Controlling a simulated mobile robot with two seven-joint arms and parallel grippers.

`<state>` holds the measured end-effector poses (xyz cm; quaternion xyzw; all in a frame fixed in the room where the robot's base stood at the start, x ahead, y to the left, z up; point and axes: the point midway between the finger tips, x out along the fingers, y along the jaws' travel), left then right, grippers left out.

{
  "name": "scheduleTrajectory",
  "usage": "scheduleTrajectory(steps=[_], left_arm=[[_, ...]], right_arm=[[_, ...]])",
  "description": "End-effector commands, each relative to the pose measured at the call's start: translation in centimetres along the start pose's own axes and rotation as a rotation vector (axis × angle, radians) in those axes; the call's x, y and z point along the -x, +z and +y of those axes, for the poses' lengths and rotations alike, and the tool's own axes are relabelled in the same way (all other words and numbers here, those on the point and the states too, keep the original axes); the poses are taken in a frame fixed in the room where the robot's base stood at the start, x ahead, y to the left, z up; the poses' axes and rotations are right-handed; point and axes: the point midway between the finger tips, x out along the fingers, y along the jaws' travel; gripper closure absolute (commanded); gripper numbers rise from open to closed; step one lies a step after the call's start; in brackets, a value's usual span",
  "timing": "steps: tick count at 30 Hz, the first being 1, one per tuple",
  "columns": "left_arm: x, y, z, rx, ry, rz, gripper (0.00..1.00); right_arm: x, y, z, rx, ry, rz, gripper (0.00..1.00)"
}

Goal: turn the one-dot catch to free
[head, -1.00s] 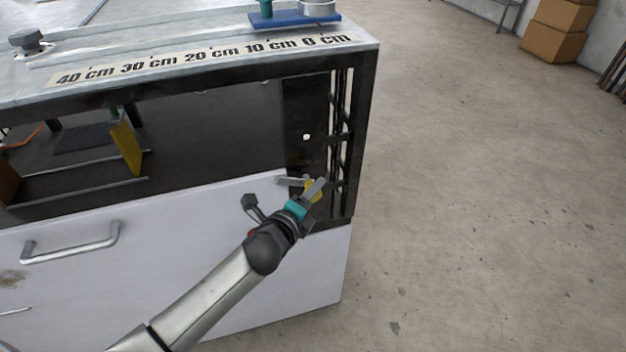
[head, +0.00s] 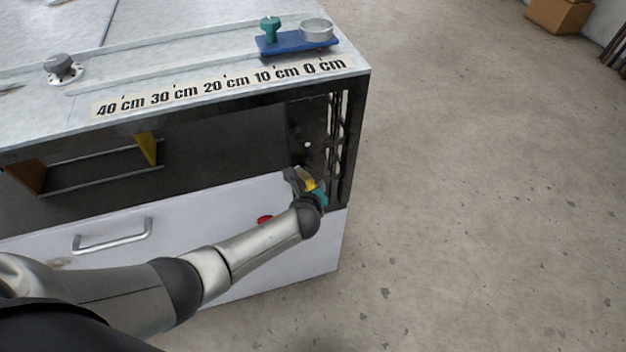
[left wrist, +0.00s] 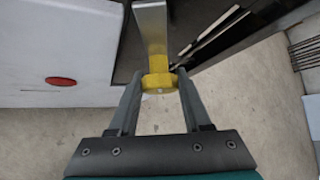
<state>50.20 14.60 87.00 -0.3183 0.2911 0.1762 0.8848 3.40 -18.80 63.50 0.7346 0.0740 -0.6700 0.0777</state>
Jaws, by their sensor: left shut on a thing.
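The one-dot catch has a yellow hub (head: 309,185) at the right end of the bench front, below a white dot (head: 307,144) on a dark panel. In the left wrist view its flat metal lever (left wrist: 152,28) stretches away from the yellow hub (left wrist: 158,82). My left gripper (head: 304,181) is at the catch; its two grey fingers (left wrist: 160,78) are shut on the yellow hub, one on each side. The fingers partly hide the catch in the head view, so its exact angle is hard to tell there. My right gripper is out of view.
A white drawer front (head: 190,226) with a metal handle (head: 112,236) and a red spot (head: 265,219) lies close to my left forearm. A blue plate (head: 296,43) sits on the bench top by the scale (head: 220,86).

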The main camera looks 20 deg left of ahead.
Motion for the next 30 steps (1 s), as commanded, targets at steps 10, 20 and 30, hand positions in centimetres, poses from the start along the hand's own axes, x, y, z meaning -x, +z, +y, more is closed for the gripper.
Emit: scheduleTrajectory(steps=[10,20,30], left_arm=[[0.0,-0.1,-0.2,-0.206,0.205,0.002,1.00],[-0.1,-0.1,0.0,-0.320,0.318,0.001,1.00],[0.0,-0.1,0.1,-0.352,0.350,0.003,1.00]], right_arm=[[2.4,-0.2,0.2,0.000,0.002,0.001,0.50],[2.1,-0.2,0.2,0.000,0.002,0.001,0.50],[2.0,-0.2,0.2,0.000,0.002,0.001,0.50]])
